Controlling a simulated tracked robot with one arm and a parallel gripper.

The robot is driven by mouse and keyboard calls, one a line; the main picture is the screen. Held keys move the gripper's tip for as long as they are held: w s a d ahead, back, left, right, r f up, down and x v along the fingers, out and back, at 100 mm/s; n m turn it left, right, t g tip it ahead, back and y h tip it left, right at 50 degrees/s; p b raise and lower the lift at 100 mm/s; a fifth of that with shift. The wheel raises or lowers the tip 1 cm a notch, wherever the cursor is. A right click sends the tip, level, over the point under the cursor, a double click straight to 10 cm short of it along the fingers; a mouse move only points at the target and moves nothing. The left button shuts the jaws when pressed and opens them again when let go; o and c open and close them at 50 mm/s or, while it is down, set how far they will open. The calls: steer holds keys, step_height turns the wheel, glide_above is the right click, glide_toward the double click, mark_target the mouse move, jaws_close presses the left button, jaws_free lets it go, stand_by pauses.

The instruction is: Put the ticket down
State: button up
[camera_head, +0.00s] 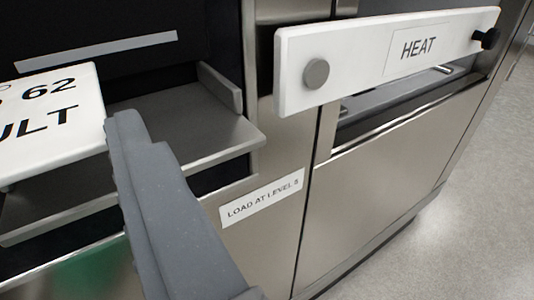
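The ticket (45,118) is a thick white card with black print, "62" and "ULT" readable, at the left edge of the camera view; its left part is cut off. One grey finger of my gripper (128,135) stands against the ticket's right edge. The other finger is out of view. The ticket appears held between the fingers, above and in front of a grey metal shelf (190,125) in a dark opening. A label, "LOAD AT LEVEL 5" (262,198), is on the steel front right of the finger.
A white "HEAT" panel (350,68) with a grey knob (316,73) and a black knob (487,39) juts out at upper right. The shelf has a raised side guide (220,88). Open grey floor (440,235) lies at right.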

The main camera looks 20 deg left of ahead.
steer(key=w+f, duration=0.1)
steer(key=w+d+f, duration=0.2)
steer(key=w, duration=0.1)
steer(key=shift+f, duration=0.25)
steer(key=shift+f, duration=0.2)
stand_by(0.3)
steer(key=o, duration=0.9)
steer(key=shift+f+b, duration=0.1)
steer(key=shift+b, duration=0.2)
steer(key=p+v, duration=0.1)
steer(key=v, duration=1.2)
steer(key=shift+s+d, duration=0.15)
steer(key=shift+d, duration=0.2)
steer(key=shift+r, duration=0.25)
